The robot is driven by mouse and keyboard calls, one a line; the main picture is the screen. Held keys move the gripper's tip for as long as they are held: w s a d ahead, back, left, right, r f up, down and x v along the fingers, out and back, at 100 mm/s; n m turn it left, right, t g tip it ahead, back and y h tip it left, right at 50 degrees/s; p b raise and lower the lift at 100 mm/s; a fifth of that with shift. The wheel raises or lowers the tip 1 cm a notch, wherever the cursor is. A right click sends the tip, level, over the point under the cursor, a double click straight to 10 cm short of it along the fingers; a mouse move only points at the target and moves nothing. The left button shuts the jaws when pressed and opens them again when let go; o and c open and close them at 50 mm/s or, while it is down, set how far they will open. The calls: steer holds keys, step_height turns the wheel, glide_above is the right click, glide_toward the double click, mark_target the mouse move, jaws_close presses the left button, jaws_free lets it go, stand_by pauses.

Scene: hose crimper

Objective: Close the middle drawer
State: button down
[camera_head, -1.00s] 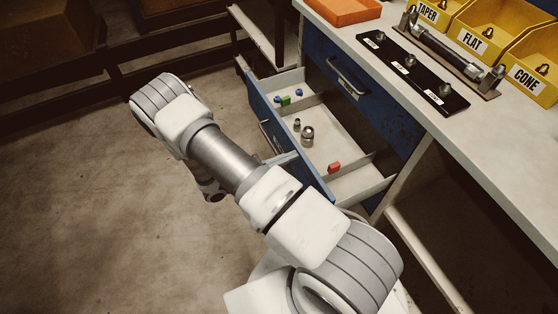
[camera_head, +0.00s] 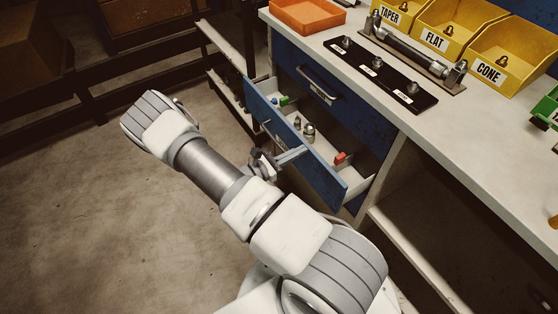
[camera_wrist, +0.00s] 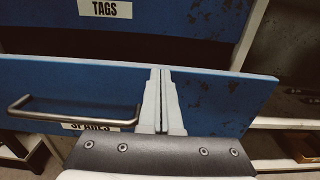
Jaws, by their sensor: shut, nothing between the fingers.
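The open blue drawer (camera_head: 318,178) juts partly out of the workbench cabinet, below a closed drawer. Inside it lie green and blue bits, metal fittings and a red block. In the wrist view, its front panel (camera_wrist: 225,100) has a bar handle (camera_wrist: 75,119) and a label partly hidden by that handle. My gripper (camera_head: 300,151) is shut and empty against the drawer front. In the wrist view my gripper (camera_wrist: 161,72) has its fingers together, right of the handle, with tips near the panel's top edge. Whether they touch is hard to tell.
The closed drawer above (camera_head: 306,77) has its own handle; its label reads TAGS (camera_wrist: 105,9). The benchtop (camera_head: 440,130) carries an orange tray (camera_head: 308,17), a black fitting strip (camera_head: 380,76) and yellow bins (camera_head: 487,62). Open floor (camera_head: 90,220) lies to the left.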

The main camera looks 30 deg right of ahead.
steer(key=d, duration=1.4)
steer(key=shift+w+d, duration=0.2)
steer(key=shift+w, duration=0.05)
steer(key=shift+d+r, duration=0.1)
steer(key=a+p, duration=0.1)
steer(key=a, duration=1.3)
steer(key=shift+s+a, duration=0.25)
steer(key=shift+a, duration=0.1)
